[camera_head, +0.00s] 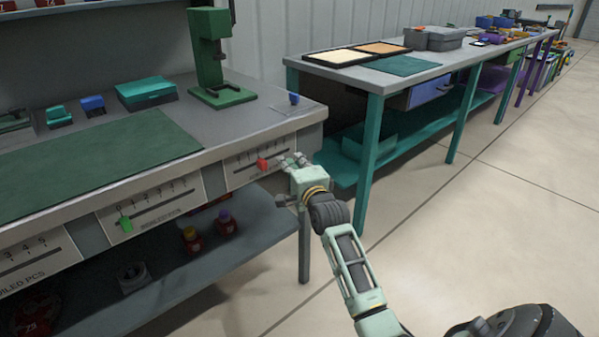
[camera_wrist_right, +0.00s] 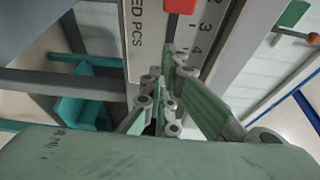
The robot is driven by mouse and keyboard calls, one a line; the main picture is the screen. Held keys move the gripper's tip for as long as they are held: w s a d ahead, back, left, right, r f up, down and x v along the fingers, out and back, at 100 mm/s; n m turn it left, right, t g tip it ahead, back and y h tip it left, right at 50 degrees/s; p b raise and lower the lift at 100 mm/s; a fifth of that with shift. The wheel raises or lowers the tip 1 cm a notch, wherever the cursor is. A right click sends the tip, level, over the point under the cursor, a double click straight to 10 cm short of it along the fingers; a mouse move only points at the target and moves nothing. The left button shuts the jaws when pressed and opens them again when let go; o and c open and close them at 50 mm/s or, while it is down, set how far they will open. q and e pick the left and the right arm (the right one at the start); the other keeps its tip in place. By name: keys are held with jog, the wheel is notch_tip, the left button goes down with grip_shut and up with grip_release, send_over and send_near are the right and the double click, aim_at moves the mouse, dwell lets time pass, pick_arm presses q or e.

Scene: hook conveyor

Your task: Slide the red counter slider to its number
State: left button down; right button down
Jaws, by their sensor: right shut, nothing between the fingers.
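The red slider (camera_head: 262,164) sits on a numbered scale plate (camera_head: 240,176) on the front of the near workbench, toward its right end. In the right wrist view the red slider (camera_wrist_right: 180,5) shows at the top edge, on the plate beside the printed numbers 2, 3 and 4. My right gripper (camera_head: 296,160) is shut and empty, in front of the plate's right end and a little right of the slider. In the right wrist view its fingers (camera_wrist_right: 172,62) are below the slider, with a gap between. My left gripper is not in view.
A green slider (camera_head: 126,224) sits on another scale plate to the left. A green press (camera_head: 212,60) stands on the benchtop. Bottles (camera_head: 192,238) stand on the lower shelf. A teal-legged table (camera_head: 375,150) is to the right, with open floor beyond.

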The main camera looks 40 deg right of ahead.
aim_at(258, 167)
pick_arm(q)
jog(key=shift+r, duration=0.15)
pick_arm(e)
jog(key=shift+s+a, duration=0.2)
jog(key=shift+a, duration=1.3)
